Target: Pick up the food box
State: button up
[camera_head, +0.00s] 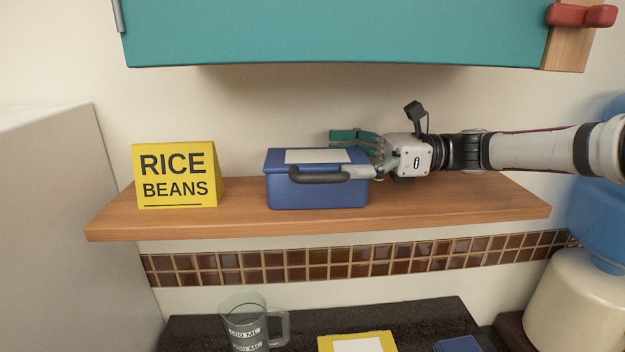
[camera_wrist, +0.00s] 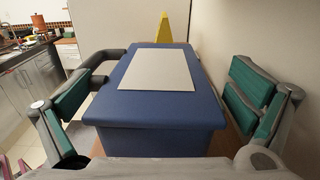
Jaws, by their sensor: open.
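A blue food box (camera_head: 318,194) with a pale label on its lid and a dark handle on its front side stands upright on the wooden shelf (camera_head: 450,208). My gripper (camera_head: 345,153) reaches in from the right, at the box's right end. Its fingers are open, one behind the box and one along the front near the handle. In the wrist view, the box (camera_wrist: 160,138) lies between the open fingers of my gripper (camera_wrist: 160,98), with a gap visible on the right side. The handle (camera_wrist: 105,60) shows beyond the left finger. Contact at the front finger cannot be told.
A yellow RICE BEANS box (camera_head: 175,177) stands left on the shelf; it shows behind the blue box in the wrist view (camera_wrist: 179,30). A teal cabinet (camera_head: 330,35) hangs above. Below are a measuring jug (camera_head: 245,325) and a yellow box (camera_head: 330,343). Shelf room is free at right.

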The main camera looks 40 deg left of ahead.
jog(key=shift+x, duration=0.8)
jog(key=shift+w, duration=0.1)
jog(key=c, duration=1.8)
jog(key=shift+c, duration=0.7)
jog(key=shift+r, duration=0.1)
